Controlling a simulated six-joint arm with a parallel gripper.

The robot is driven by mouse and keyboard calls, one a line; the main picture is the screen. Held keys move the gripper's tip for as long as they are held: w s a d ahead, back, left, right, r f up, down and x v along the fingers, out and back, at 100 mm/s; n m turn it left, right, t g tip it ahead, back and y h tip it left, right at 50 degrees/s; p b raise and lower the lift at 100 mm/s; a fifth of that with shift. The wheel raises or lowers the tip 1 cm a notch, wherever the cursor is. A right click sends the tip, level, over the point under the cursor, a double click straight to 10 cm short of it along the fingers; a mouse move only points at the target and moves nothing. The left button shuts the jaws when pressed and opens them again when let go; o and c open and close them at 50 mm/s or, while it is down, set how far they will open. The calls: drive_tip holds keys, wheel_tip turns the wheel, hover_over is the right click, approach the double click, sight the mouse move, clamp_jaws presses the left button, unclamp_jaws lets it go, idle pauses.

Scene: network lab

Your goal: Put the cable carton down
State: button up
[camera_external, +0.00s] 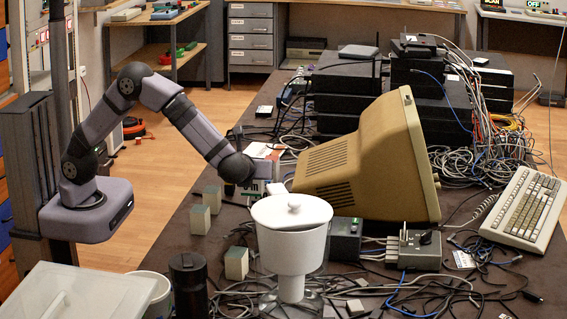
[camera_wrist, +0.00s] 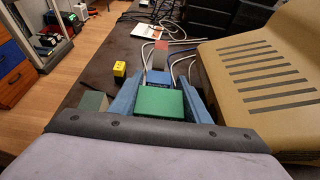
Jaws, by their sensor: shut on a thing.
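A green box, which appears to be the cable carton (camera_wrist: 160,103), sits between the blue fingers of my gripper (camera_wrist: 160,82) in the wrist view. The fingers are shut on its sides. A blue surface shows just beyond it; I cannot tell whether it is separate. In the external view my gripper (camera_external: 256,187) is low over the dark table, behind the white lidded pot and left of the beige monitor. Only a green and white patch of the carton (camera_external: 277,188) shows there, partly hidden by the pot. I cannot tell whether the carton touches the table.
The white pot (camera_external: 290,240) stands in front of my gripper. The beige monitor (camera_external: 365,165) is close on the right. Small pale blocks (camera_external: 199,220) stand to the left. Cables cover much of the table (camera_external: 170,245).

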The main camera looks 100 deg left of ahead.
sight(256, 195)
drive_tip(key=shift+f, duration=3.7)
drive_tip(key=shift+f, duration=0.2)
drive_tip(key=o, duration=1.1)
drive_tip(key=shift+r, duration=0.2)
drive_tip(key=v, duration=1.2)
drive_tip(key=shift+b, duration=0.4)
drive_tip(key=shift+f, duration=0.1)
